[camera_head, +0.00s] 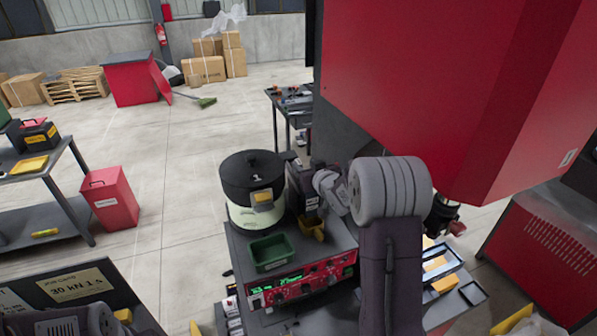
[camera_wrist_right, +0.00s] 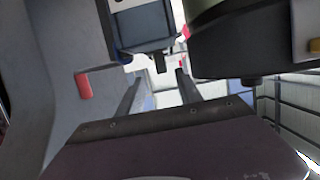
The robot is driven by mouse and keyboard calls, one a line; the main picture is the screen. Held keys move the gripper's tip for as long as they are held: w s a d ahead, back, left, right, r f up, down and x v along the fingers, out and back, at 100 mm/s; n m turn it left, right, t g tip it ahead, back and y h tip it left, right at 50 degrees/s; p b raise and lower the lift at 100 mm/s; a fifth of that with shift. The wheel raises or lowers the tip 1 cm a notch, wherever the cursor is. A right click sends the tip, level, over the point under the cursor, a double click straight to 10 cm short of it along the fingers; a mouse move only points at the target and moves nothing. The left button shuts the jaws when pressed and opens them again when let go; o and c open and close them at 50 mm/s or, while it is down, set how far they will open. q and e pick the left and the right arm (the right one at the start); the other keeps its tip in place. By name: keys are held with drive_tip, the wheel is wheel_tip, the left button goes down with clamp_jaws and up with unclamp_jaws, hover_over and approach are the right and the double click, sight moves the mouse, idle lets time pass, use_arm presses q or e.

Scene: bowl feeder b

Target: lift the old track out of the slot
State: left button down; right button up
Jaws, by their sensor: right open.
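The bowl feeder (camera_head: 254,180) has a black lid and a cream body and stands on the machine bench. My right gripper (camera_head: 308,178) is just to its right, partly hidden by my own wrist and by dark parts beside the bowl. In the right wrist view my right gripper (camera_wrist_right: 158,78) shows two dark fingers spread apart with nothing between them. A grey-blue block (camera_wrist_right: 142,24) with a small dark stub lies beyond the fingertips. I cannot clearly pick out the old track or its slot among the dark parts there. My left gripper is out of view.
A green bin (camera_head: 270,252) and a red control unit (camera_head: 300,285) stand in front of the bowl. A yellow bin (camera_head: 312,228) sits right of the green one. A large red cabinet (camera_head: 450,80) overhangs the right side.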

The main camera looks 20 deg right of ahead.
sight(299, 163)
drive_tip(key=x, duration=0.1)
drive_tip(key=p+x, duration=0.1)
drive_tip(key=x, duration=0.1)
drive_tip(key=shift+w+a+r+p, duration=0.15)
drive_tip(key=shift+a+p, duration=0.15)
drive_tip(key=shift+w+d+f, duration=0.1)
drive_tip(key=shift+w+f, duration=0.15)
drive_tip(key=shift+w, duration=0.15)
drive_tip(key=shift+s, duration=0.1)
clamp_jaws()
idle(0.7)
